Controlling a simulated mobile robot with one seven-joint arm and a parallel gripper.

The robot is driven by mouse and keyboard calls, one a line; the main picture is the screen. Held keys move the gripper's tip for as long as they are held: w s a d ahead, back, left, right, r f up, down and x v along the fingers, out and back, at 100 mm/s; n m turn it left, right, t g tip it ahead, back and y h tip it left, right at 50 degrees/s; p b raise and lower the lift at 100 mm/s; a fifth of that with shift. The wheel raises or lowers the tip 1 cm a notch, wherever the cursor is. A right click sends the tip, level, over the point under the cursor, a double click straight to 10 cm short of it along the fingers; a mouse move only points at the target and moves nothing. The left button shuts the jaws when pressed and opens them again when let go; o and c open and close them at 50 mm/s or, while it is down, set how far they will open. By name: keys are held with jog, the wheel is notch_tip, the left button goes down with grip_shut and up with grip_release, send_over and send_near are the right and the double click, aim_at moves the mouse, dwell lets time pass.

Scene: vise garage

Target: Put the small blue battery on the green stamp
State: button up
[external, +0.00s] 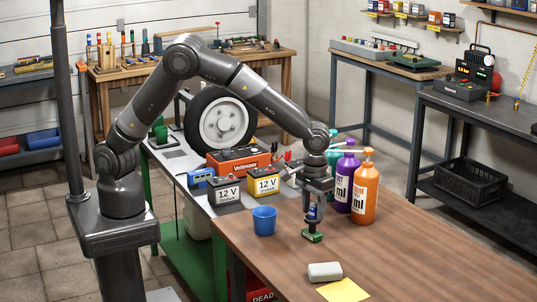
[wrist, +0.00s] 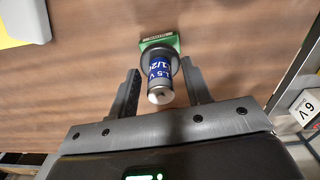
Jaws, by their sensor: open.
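The small blue battery (external: 313,212) stands upright on the green stamp (external: 312,236) on the wooden tabletop. In the wrist view the battery (wrist: 160,78) shows its blue label and silver end, with the green stamp (wrist: 160,43) beyond it. A dark round part shows between them; I cannot tell which of the two it belongs to. My gripper (external: 315,204) is above the stamp, around the battery. In the wrist view my gripper (wrist: 160,82) is open, one finger on each side of the battery, with visible gaps.
A blue cup (external: 264,220) stands left of the stamp. Purple (external: 345,182) and orange (external: 364,190) bottles stand close on the right. The tabletop's right side is clear.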

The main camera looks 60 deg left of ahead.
aim_at(314, 201)
jog(key=shift+r, duration=0.1)
notch_tip(314, 201, up, 11)
jog(key=shift+r, duration=0.15)
jog(key=s+a+r+t+h, duration=0.15)
jog(key=a+r, duration=0.25)
jog(key=a, duration=0.4)
jog(key=s+a+r, duration=0.2)
jog(key=a+r, duration=0.2)
jog(key=a, duration=0.4)
jog(key=s+a+r+t, duration=0.1)
jog(key=a+r, duration=0.3)
jog(key=a, duration=0.5)
jog(key=s+a+f+m+t+y, duration=0.1)
jog(key=s+a+t, duration=0.2)
jog(key=s+a, duration=1.2)
jog(key=shift+s+f+m, duration=0.4)
jog(key=shift+s, duration=0.35)
jog(key=shift+y, duration=0.25)
